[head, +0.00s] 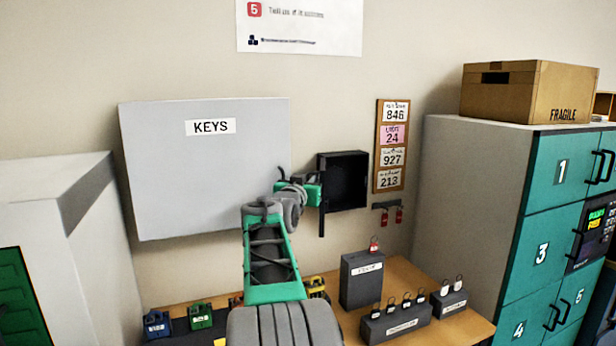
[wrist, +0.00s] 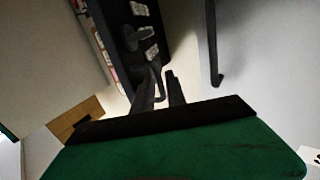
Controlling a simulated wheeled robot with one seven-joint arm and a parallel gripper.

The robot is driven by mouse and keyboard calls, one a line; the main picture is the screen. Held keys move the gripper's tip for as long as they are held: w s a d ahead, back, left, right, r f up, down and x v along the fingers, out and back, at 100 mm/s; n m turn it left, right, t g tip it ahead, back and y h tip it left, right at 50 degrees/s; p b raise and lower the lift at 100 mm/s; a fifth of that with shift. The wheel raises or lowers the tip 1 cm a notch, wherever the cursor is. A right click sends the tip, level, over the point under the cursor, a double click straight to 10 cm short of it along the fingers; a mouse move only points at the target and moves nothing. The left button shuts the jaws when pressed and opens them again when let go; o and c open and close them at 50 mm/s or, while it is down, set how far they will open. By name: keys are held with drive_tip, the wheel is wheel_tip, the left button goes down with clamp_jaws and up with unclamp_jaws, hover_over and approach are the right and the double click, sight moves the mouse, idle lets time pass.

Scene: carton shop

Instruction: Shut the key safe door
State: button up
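The key safe (head: 347,181) is a small black box on the wall, open at the front, its inside dark. Its door (head: 322,222) stands swung out at the box's left side, seen nearly edge-on as a thin dark strip. My gripper (head: 318,190) is at that left side, close to the door; touch cannot be told. In the wrist view the two dark fingers (wrist: 163,78) have a narrow gap between them, with no object clearly held. A dark box with pale tags (wrist: 146,32), probably the safe, lies beyond them. A dark bar (wrist: 212,45) shows at right, perhaps the door.
A grey cabinet marked KEYS (head: 207,165) is left of my gripper. A number board (head: 392,146) and small red tags on a rack (head: 388,206) are to the right. Below, a wooden bench (head: 440,328) carries grey boxes and padlocks. Teal lockers (head: 540,215) stand far right.

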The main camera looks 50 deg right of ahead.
drive_tip(key=shift+d, duration=0.15)
drive_tip(key=shift+w, duration=0.1)
clamp_jaws()
drive_tip(key=shift+f, duration=0.1)
idle(1.2)
